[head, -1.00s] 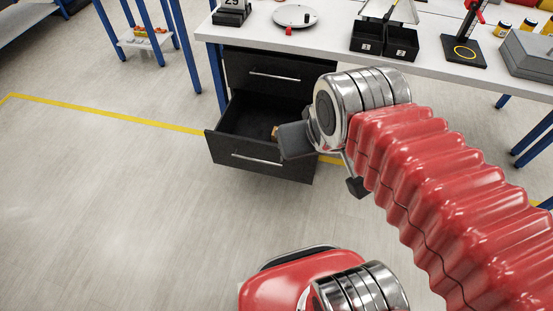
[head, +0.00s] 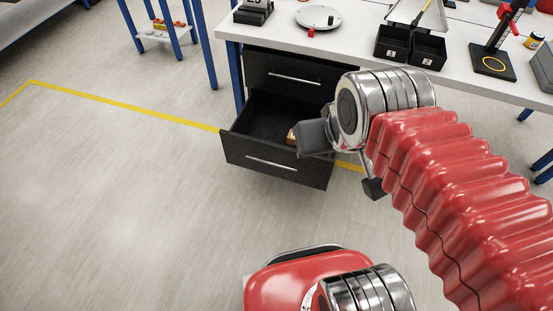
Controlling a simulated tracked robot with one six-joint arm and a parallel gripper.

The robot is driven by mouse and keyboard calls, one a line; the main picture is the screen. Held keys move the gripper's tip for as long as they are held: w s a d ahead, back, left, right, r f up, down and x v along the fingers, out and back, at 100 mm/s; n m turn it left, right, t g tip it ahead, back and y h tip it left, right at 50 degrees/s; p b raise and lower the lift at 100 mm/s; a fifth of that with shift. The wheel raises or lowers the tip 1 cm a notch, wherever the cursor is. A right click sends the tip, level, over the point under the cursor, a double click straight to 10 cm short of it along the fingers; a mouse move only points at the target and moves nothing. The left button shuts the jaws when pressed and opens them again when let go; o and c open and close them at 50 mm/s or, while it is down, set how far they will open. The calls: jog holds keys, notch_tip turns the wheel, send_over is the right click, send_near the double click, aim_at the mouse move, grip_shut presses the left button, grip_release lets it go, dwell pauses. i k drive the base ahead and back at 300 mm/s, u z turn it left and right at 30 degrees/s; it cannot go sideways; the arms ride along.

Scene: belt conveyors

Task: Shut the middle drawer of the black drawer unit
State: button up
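The black drawer unit (head: 292,73) hangs under the white bench top. Its upper drawer, with a silver handle, is shut. The drawer below it (head: 250,152) is pulled well out, its front and silver handle facing me. Any lower drawer is hidden or not visible. My gripper (head: 315,138) is at the right part of the open drawer, overlapping its right side and front edge in the picture. I cannot tell whether it touches the drawer. Its fingers are not clear, so open or shut cannot be told. A small yellow-brown item (head: 291,137) shows inside the drawer, partly hidden by the gripper.
The bench top (head: 350,30) carries two black bins (head: 410,46), a round grey plate (head: 318,17) and a black stand (head: 492,62). A blue bench leg (head: 236,75) stands left of the drawers. The floor in front and left is clear, with a yellow line (head: 130,108).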

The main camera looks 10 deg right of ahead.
aim_at(257, 141)
jog(key=i, duration=0.85)
jog(key=z, duration=0.05)
